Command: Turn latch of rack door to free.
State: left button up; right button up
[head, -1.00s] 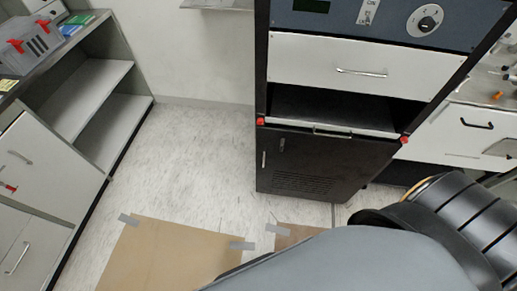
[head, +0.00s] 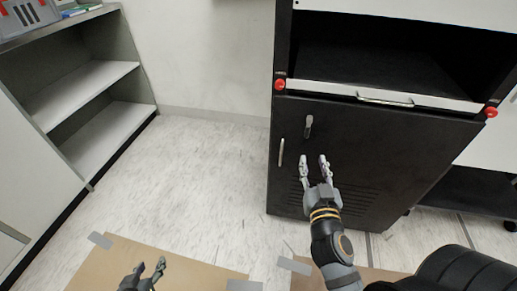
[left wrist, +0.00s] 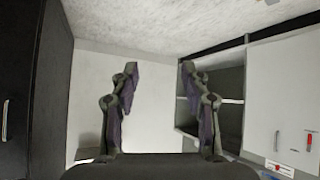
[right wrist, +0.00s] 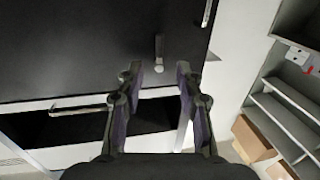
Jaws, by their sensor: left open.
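The black rack door (head: 385,155) is shut in the lower part of the rack. Its small grey latch (head: 308,126) is near the door's upper left corner and hangs roughly upright. The latch also shows in the right wrist view (right wrist: 158,53), ahead of the gap between the fingertips. My right gripper (head: 315,162) is open and empty in front of the door, below the latch in the head view and apart from it. My left gripper (head: 150,270) is open and empty, low over the floor side, away from the door.
A vertical door handle (head: 281,152) is left of the latch. Red knobs (head: 279,85) sit at the rack's sides above the door, with a drawer handle (head: 385,99) between them. Open shelves (head: 95,95) stand at left; clear floor lies between. Cardboard (head: 175,268) lies in front.

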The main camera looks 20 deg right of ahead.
aim_at(307, 135)
jog(key=p+x, duration=0.1)
jog(key=x, duration=0.8)
jog(key=shift+w+d+r, duration=0.15)
jog(key=shift+w, duration=0.2)
pick_arm(q)
jog(key=s+f+g, duration=0.3)
jog(key=s+f, duration=0.1)
jog(key=s, duration=0.1)
jog(key=shift+s+d, duration=0.25)
jog(key=shift+d, duration=0.05)
pick_arm(e)
jog(key=shift+w+d, duration=0.15)
jog(key=shift+w, duration=0.2)
pick_arm(q)
jog(key=shift+f, duration=0.1)
pick_arm(e)
grip_shut()
